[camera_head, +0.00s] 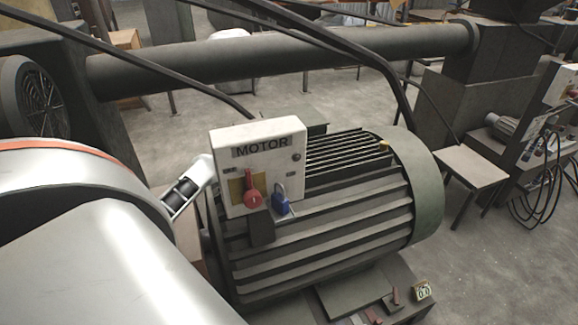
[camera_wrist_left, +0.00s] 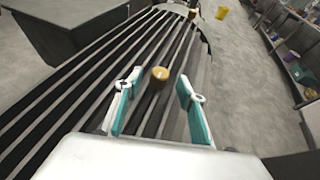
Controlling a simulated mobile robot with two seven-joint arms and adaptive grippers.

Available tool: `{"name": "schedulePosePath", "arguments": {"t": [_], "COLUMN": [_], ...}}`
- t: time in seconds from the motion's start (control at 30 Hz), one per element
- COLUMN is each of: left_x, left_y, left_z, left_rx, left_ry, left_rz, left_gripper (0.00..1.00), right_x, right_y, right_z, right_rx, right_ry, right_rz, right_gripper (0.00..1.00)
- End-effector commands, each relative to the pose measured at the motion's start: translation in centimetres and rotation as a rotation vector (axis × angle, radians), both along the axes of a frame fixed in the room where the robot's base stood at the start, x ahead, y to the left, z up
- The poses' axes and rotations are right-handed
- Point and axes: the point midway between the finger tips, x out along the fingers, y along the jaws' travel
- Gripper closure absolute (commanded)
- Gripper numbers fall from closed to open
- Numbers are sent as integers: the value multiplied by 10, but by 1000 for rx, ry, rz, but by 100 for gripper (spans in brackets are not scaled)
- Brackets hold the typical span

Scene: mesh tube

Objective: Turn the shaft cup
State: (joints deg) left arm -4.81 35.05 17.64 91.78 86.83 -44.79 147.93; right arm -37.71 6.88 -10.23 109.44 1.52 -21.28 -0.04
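In the left wrist view a round brass-coloured cap (camera_wrist_left: 160,74) stands on the dark ribbed motor housing (camera_wrist_left: 60,92). It looks like the shaft cup, but I cannot be sure. My left gripper (camera_wrist_left: 157,100) is open, its two teal-padded fingers apart on either side of the line to the cap. The cap appears beyond the fingers, with nothing held. In the head view a small brass knob (camera_head: 384,146) sits at the motor's right end; I cannot tell if it is the same piece. My right gripper is in neither view.
A thick pipe (camera_head: 280,52) runs behind. Small loose items lie on the base at lower right.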

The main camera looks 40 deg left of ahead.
Motion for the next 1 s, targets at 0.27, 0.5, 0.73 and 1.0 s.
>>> {"name": "schedulePosePath", "arguments": {"t": [0.27,0.5,0.73,1.0], "left_x": [30,38,37,37], "left_y": [-7,-9,-9,-9], "left_z": [-12,-16,-16,-16], "left_rx": [-1,1,1,1], "left_ry": [-1,0,0,0], "left_rz": [-1,-1,-1,-3], "left_gripper": [61,61,71,100], "right_x": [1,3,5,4], "right_y": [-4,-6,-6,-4], "right_z": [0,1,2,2], "right_rx": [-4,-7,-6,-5], "right_ry": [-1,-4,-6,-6], "right_rz": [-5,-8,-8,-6], "right_gripper": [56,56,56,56]}}
